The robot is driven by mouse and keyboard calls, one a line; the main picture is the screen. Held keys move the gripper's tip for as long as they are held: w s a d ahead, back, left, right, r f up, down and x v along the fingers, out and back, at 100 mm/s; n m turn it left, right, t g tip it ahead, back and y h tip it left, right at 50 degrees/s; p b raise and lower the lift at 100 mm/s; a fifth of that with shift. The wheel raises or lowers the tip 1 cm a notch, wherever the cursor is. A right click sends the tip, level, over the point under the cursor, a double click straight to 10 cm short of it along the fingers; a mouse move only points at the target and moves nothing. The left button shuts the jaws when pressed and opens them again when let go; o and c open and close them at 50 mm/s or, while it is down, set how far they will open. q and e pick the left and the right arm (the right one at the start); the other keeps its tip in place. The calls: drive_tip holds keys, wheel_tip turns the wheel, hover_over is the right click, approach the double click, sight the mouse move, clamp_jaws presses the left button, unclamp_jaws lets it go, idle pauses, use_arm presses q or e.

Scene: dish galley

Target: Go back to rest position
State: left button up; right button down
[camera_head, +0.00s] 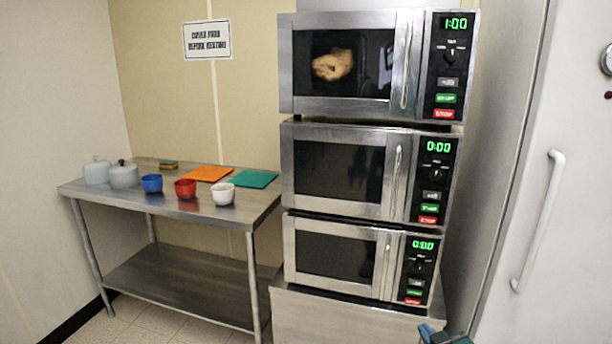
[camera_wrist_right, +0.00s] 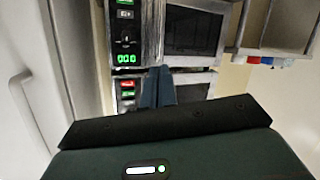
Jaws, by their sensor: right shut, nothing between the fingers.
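My right gripper (camera_head: 430,334) shows at the bottom edge of the head view, in front of the stand under the microwaves. In the right wrist view its blue fingers (camera_wrist_right: 157,88) are together, with nothing between them. It is apart from the microwaves and touches nothing that I can see. My left gripper is in neither view. The top microwave (camera_head: 340,105) is shut, reads 1:00 and has a light brown food item (camera_head: 332,65) behind its window. The middle microwave (camera_head: 300,200) and bottom microwave (camera_head: 300,278) are shut and read 0:00.
A steel table (camera_head: 120,193) at the left holds several bowls, pots, an orange board (camera_head: 207,173) and a green board (camera_head: 254,179). A large white door with a handle (camera_head: 540,220) stands close on the right. Floor shows at the lower left.

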drive_tip(key=s+a+f+g+y, duration=0.1)
drive_tip(key=s+a+f, duration=0.2)
drive_tip(key=s, duration=0.6)
drive_tip(key=s+a+f+g, duration=0.1)
drive_tip(key=s+a+f, duration=0.2)
drive_tip(key=s, duration=0.6)
drive_tip(key=s+a+f+g+y, duration=0.1)
drive_tip(key=s+a+f, duration=0.3)
drive_tip(key=s, duration=0.5)
drive_tip(key=shift+s+a+m+g+y, duration=0.25)
drive_tip(key=shift+a+m+g, duration=0.2)
drive_tip(key=shift+a, duration=0.45)
